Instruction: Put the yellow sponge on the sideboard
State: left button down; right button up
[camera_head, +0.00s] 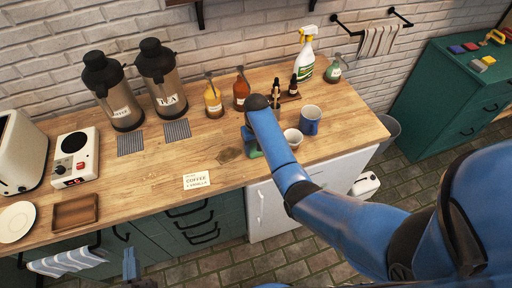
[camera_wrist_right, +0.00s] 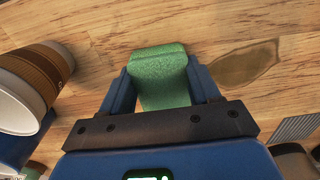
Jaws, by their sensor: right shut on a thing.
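My right gripper (camera_wrist_right: 163,85) is shut on a green, sponge-like block (camera_wrist_right: 162,75), over the wooden counter. The faces I see are green; I cannot tell if another side is yellow. In the head view a bit of the green block (camera_head: 251,150) shows beside my right forearm, which hides most of the gripper. The green sideboard (camera_head: 437,85) stands at the far right against the brick wall. Small blocks lie on it, among them a yellow one (camera_head: 488,60). A blue part of my left gripper (camera_head: 130,263) shows at the bottom edge; its jaws are unclear.
A brown stain (camera_head: 229,154) lies left of the block. A bin (camera_head: 388,131) stands between counter and sideboard.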

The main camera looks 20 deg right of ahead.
jog(key=shift+s+r, duration=0.1)
jog(key=shift+s, duration=0.05)
jog(key=o, duration=1.2)
jog(key=shift+f, duration=0.2)
